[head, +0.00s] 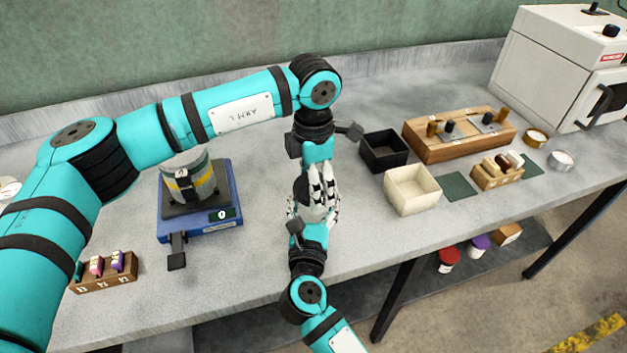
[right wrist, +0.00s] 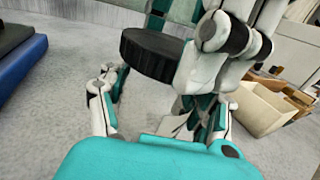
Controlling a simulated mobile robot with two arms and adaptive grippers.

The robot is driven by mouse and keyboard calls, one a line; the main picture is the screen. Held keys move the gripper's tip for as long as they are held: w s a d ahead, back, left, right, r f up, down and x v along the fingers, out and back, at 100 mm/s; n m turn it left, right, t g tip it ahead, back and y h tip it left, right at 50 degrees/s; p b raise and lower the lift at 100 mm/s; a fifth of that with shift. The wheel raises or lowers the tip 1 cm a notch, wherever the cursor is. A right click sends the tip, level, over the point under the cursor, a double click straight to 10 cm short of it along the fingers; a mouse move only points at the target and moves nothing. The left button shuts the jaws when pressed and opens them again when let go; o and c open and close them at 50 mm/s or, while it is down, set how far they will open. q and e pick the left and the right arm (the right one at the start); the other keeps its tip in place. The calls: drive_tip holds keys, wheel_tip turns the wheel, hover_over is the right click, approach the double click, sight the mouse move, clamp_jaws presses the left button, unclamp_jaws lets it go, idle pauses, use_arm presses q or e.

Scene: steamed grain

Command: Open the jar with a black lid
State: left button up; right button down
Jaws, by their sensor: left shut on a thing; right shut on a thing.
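My two grippers meet above the middle of the bench in the head view, the left (head: 322,182) coming down from the far side and the right (head: 308,214) reaching from the near side. Both are shut, with their white fingers crowded together. The jar is hidden by the fingers in the head view. In the right wrist view the black lid (right wrist: 150,54) shows as a dark disc, tilted, between my right fingers. The left gripper's fingers (right wrist: 235,38) are close beside it on the right. The jar body is mostly hidden, so whether lid and jar touch cannot be told.
A blue scale (head: 200,226) with a striped container (head: 188,181) stands left. A wooden rack (head: 106,272) sits front left. Right are a black box (head: 384,150), a cream box (head: 411,188), a wooden block (head: 459,136) and a white oven (head: 562,70).

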use_arm(q)
drive_tip(key=n, duration=0.7)
drive_tip(key=shift+n, duration=0.3)
drive_tip(key=n, duration=1.8)
drive_tip(key=shift+n, duration=0.4)
drive_tip(key=shift+r, duration=0.3)
drive_tip(key=shift+r, duration=0.85)
